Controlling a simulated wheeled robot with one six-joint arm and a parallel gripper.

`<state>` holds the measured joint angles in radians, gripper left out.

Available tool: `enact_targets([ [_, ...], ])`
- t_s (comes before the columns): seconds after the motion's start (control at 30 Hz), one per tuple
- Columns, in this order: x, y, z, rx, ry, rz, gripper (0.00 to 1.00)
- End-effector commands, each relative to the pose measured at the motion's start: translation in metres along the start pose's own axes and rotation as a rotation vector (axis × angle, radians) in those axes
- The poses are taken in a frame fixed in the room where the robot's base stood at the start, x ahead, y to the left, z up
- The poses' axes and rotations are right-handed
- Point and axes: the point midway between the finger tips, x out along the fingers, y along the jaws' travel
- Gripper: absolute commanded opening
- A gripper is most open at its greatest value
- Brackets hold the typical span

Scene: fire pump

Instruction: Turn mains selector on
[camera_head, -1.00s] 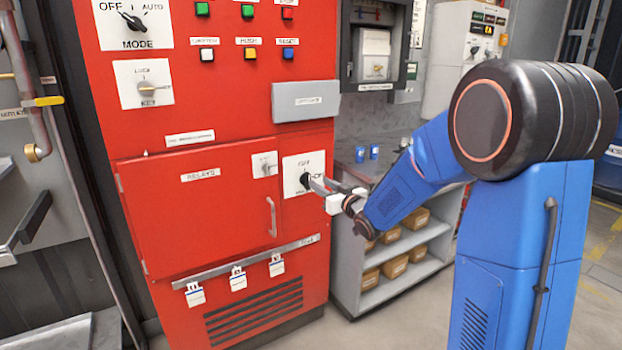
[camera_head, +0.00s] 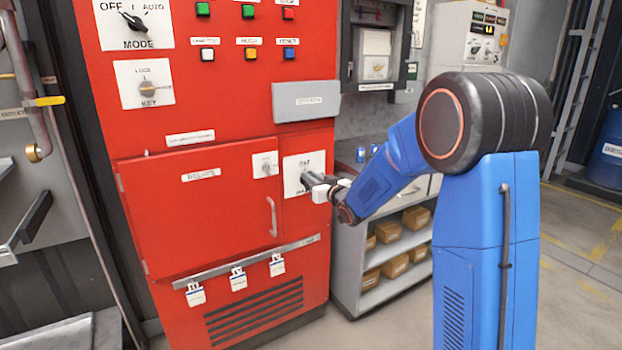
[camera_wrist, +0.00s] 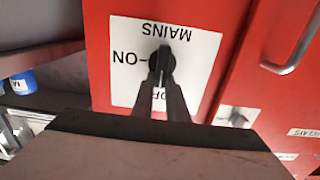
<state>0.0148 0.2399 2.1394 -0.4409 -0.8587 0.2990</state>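The mains selector is a black knob (camera_wrist: 161,60) on a white plate (camera_wrist: 123,82) marked MAINS, ON and OFF, upside down in the wrist view. In the head view the plate (camera_head: 291,180) is on the red cabinet, right of its door. The knob's light pointer line appears to face the OFF lettering. My gripper (camera_wrist: 161,84) has its two dark fingers at the knob, one on each side, partly covering the OFF lettering. I cannot tell whether they press on it. In the head view my gripper (camera_head: 308,180) reaches the plate from the right and hides most of the knob.
A smaller knob on a white plate (camera_head: 265,164) and a door handle (camera_head: 272,217) are close left of the selector. A grey box (camera_head: 306,101) juts out above. A shelf unit with cardboard boxes (camera_head: 395,267) stands right of the cabinet, below my arm.

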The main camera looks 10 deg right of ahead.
Motion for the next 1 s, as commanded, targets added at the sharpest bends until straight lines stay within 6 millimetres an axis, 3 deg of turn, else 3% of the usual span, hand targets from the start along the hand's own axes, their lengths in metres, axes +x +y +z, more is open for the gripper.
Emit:
enact_targets([
  [0.47, 0.000, 0.001, 0.000, 0.059, -0.001, 0.000, 0.00],
  [1.0, 0.000, 0.012, 0.004, 0.498, -0.002, 0.002, 0.00],
])
